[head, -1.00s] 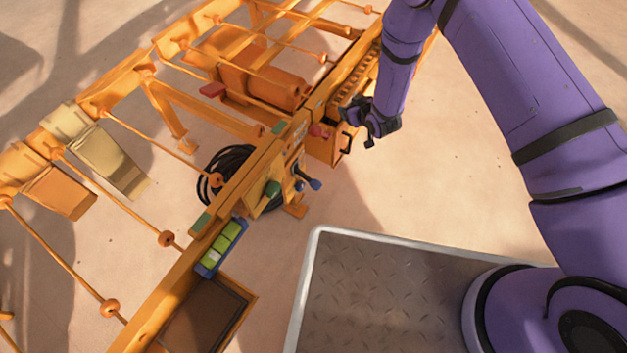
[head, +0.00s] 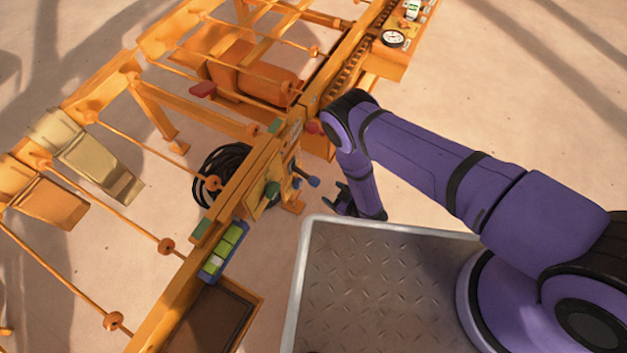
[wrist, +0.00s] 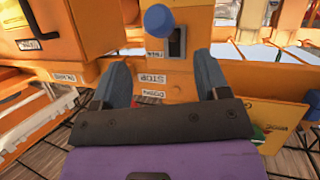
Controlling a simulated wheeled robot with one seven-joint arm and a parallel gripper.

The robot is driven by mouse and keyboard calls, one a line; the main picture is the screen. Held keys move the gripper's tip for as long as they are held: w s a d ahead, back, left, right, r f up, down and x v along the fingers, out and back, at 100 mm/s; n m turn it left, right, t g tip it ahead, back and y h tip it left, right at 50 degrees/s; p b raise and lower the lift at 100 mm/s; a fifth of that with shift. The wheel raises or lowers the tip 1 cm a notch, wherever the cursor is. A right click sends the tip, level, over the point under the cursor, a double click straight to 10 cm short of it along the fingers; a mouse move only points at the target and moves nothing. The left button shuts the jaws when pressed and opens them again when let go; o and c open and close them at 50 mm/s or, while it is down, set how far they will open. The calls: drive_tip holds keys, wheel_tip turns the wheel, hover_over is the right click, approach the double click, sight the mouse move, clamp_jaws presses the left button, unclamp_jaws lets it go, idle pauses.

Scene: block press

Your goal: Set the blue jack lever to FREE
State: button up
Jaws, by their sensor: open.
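The blue jack lever shows in the head view as a blue knob (head: 313,181) on the near side of the orange press frame. In the wrist view its round blue knob (wrist: 159,18) stands out from an orange panel, beside a dark slot (wrist: 177,42). Small white labels sit below it, upside down; I cannot read FREE on any of them. My gripper (wrist: 163,78) is open, with its two blue-grey fingers spread and nothing between them. In the picture the knob lies beyond the fingertips, apart from them. In the head view my gripper (head: 343,200) is just right of the lever.
A blue tray (head: 209,273) with green blocks is at lower left, and a black hose coil (head: 224,170) lies behind. A gauge (head: 393,38) is at upper right. Floor is clear at right.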

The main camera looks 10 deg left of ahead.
sight(316, 180)
drive_tip(key=x, duration=1)
drive_tip(key=shift+w+a+f, duration=0.1)
drive_tip(key=shift+w+a, duration=0.05)
drive_tip(key=shift+c, duration=0.2)
drive_tip(key=c, duration=1.2)
drive_tip(key=shift+d+r+g+h, duration=0.1)
drive_tip(key=shift+r+g+h, duration=0.1)
drive_tip(key=shift+r+h, duration=0.35)
drive_tip(key=shift+d+r+g+h, duration=0.2)
drive_tip(key=shift+r+h, duration=0.15)
drive_tip(key=shift+r, duration=0.35)
wheel_tip(316, 180, up, 4)
drive_tip(key=h, duration=0.1)
drive_tip(key=n+g+h, duration=0.1)
drive_tip(key=h, duration=0.1)
drive_tip(key=shift+r+g+h, duration=0.15)
drive_tip(key=shift+g+h, duration=0.15)
drive_tip(key=shift+a+r+g+h, duration=0.2)
drive_tip(key=shift+r+g+h, duration=0.1)
drive_tip(key=shift+r+h, duration=0.45)
drive_tip(key=shift+a+r, duration=0.25)
drive_tip(key=shift+r, duration=0.45)
drive_tip(key=o, duration=1.2)
